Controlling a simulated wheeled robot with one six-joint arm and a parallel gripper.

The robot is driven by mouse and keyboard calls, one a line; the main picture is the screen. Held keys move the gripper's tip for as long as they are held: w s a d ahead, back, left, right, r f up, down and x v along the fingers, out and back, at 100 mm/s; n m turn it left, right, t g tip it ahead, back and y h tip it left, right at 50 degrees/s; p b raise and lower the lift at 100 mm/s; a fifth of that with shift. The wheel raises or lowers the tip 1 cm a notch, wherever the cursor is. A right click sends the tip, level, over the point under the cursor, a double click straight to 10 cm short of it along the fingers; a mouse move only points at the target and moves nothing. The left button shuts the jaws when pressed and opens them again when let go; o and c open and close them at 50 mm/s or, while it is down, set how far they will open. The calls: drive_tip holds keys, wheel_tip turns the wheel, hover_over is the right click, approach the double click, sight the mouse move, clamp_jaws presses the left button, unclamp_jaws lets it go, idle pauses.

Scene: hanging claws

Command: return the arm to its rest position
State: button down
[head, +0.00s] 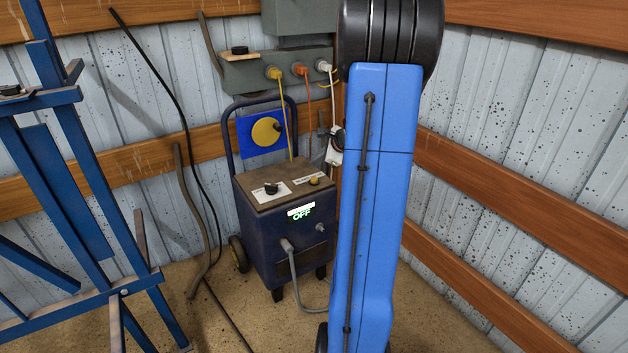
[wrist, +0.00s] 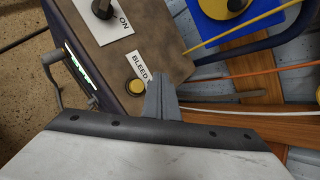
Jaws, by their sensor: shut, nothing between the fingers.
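My gripper (wrist: 160,95) is shut and empty in the wrist view. Its grey fingertips show in front of the top of a dark blue wheeled machine (wrist: 140,45), near a yellow button (wrist: 135,87) and a "BLEED" label (wrist: 139,66). I cannot tell whether the fingers touch anything. In the head view my blue arm stands upright across the middle and covers part of the scene, and I cannot make out the gripper there. The machine (head: 282,235) stands on the floor left of my arm, its display (head: 301,213) reading "OFF".
A black knob (wrist: 102,8) sits by an "ON" label. A blue panel with a yellow disc (head: 262,132) is behind the machine. Cables run from a grey socket box (head: 250,75) on the wall. A blue metal frame (head: 75,170) stands at left. Wooden rails (head: 500,190) line the walls.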

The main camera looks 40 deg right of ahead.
drive_tip(key=shift+r, duration=0.35)
idle(0.3)
drive_tip(key=s+a+r+n+g+y, duration=0.1)
drive_tip(key=s+a+r+n, duration=0.2)
drive_tip(key=a, duration=0.7)
drive_tip(key=s+a+r+n+g+y, duration=0.1)
drive_tip(key=a+r+n, duration=0.1)
drive_tip(key=a+n, duration=0.6)
drive_tip(key=s+a+r+n+g+y, duration=0.1)
drive_tip(key=s+a+r+n, duration=0.15)
drive_tip(key=a, duration=0.95)
drive_tip(key=s+a+n+h, duration=0.1)
drive_tip(key=s+a+n, duration=0.2)
drive_tip(key=s, duration=0.4)
drive_tip(key=s+a+n+g, duration=0.1)
drive_tip(key=s+a+n, duration=0.3)
drive_tip(key=s+n, duration=0.2)
drive_tip(key=s+a+n+h, duration=0.1)
drive_tip(key=s+a+n, duration=0.3)
drive_tip(key=s, duration=0.5)
drive_tip(key=shift+a+f+n+h, duration=0.2)
drive_tip(key=shift+n+h, duration=0.1)
drive_tip(key=shift+n, duration=0.15)
